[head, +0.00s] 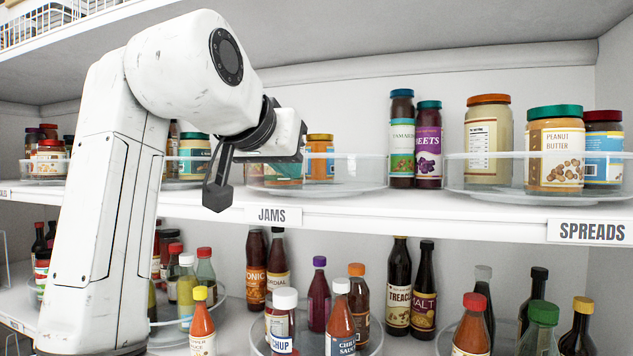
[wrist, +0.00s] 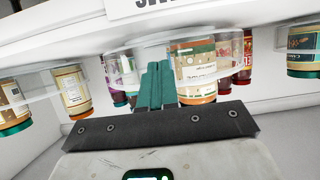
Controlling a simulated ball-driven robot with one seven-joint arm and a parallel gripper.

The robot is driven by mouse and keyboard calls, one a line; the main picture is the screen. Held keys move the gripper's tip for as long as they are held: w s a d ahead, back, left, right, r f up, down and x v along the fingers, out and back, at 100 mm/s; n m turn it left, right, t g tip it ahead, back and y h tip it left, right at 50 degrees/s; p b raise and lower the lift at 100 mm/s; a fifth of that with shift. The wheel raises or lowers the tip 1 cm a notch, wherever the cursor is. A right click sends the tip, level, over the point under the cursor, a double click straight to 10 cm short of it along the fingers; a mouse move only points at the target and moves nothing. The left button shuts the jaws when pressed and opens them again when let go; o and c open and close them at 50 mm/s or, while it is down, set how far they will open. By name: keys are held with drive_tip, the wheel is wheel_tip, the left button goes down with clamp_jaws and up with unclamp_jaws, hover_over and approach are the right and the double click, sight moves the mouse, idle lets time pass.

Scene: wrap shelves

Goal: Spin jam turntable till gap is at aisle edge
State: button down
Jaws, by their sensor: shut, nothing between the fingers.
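The jam turntable (head: 345,186) is a clear round tray with a raised rim, on the middle shelf behind the JAMS label (head: 272,215). A jar with an orange lid (head: 320,150) stands on it. In the wrist view, which is upside down, the shut fingers (wrist: 154,85) are beside the jar (wrist: 197,70). I cannot tell whether they touch the rim.
Two tall jars (head: 415,140) stand between this turntable and the spreads turntable (head: 470,188), which carries several jars. Another turntable (head: 185,182) is to the left, partly behind my arm. The lower shelf holds several sauce bottles (head: 340,315).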

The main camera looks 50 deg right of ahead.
sight(271, 173)
drive_tip(key=shift+w+a, duration=0.1)
drive_tip(key=shift+w, duration=0.05)
drive_tip(key=shift+w+a, duration=0.25)
drive_tip(key=shift+w, duration=0.9)
drive_tip(key=shift+w+a, duration=0.25)
drive_tip(key=shift+w, duration=0.7)
drive_tip(key=shift+w, duration=0.1)
